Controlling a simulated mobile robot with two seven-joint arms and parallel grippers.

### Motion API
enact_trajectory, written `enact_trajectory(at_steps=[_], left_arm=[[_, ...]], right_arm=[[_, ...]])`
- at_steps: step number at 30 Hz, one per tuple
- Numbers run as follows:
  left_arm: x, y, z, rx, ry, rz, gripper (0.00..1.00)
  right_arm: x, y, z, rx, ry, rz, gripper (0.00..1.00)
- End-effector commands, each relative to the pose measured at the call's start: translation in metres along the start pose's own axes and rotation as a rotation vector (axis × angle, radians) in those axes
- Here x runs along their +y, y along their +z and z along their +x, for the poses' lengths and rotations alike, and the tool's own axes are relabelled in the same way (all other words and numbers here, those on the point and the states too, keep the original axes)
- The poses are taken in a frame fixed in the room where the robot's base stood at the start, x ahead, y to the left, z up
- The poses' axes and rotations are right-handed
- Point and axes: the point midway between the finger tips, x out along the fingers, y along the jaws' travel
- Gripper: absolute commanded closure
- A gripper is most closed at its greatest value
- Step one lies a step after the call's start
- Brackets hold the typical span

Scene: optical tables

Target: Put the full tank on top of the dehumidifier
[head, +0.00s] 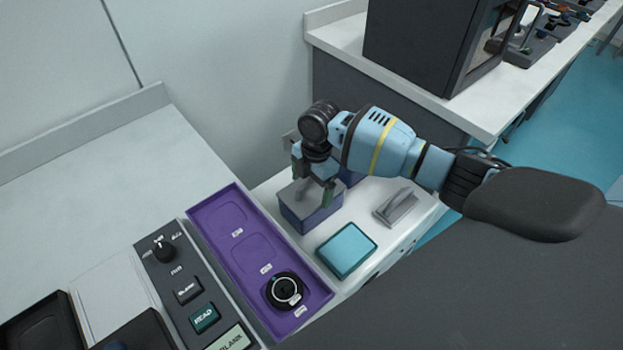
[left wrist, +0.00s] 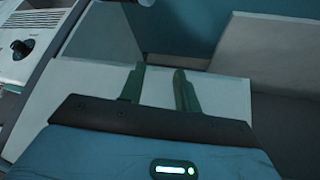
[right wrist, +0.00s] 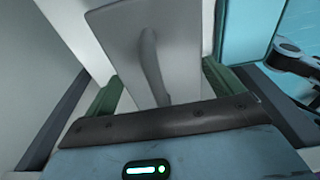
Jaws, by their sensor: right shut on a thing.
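The tank (head: 310,216) is a blue-purple box with a grey top, standing on or just above a white surface (head: 300,255) in the head view. My right gripper (head: 315,190) points down and is shut on it. In the right wrist view the grey top (right wrist: 180,30) with its raised handle (right wrist: 150,60) lies between the fingers of the right gripper (right wrist: 162,88). My left gripper (left wrist: 159,88) shows only in the left wrist view; its fingers are apart with nothing between them. I cannot tell for certain which unit is the dehumidifier; the white one under the tank may be it.
A second blue-purple box (head: 352,178) is partly hidden behind my right arm. A teal block (head: 346,250) and a grey handled piece (head: 396,206) lie nearby. A purple tray (head: 213,210) with a black dial is at the left. A dark cabinet (head: 415,45) stands behind.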

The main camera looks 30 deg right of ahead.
Motion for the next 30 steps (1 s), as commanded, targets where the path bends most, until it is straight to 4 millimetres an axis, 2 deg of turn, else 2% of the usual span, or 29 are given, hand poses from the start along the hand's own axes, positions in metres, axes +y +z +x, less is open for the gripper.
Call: enact_trajectory(at_steps=[12,13,14,23,26,30], left_arm=[[0.0,0.0,0.0,0.0,0.0,0.0,0.67],[0.0,0.0,0.0,0.0,0.0,0.0,0.67],[0.0,0.0,0.0,0.0,0.0,0.0,0.67],[0.0,-0.002,0.0,0.004,0.0,0.001,0.67],[0.0,-0.004,-0.001,0.006,0.0,0.001,0.67],[0.0,-0.008,-0.003,0.011,-0.001,0.002,0.67]], right_arm=[[0.002,0.0,0.0,0.002,0.007,-0.001,0.79],[0.0,0.0,0.002,0.0,0.002,-0.001,0.04],[0.0,0.0,0.002,0.0,0.002,-0.001,0.0],[0.0,0.0,-0.002,0.0,0.002,0.0,0.0],[0.001,0.0,-0.012,0.0,0.003,0.0,0.0],[0.001,0.0,-0.037,-0.001,0.007,-0.002,0.0]])
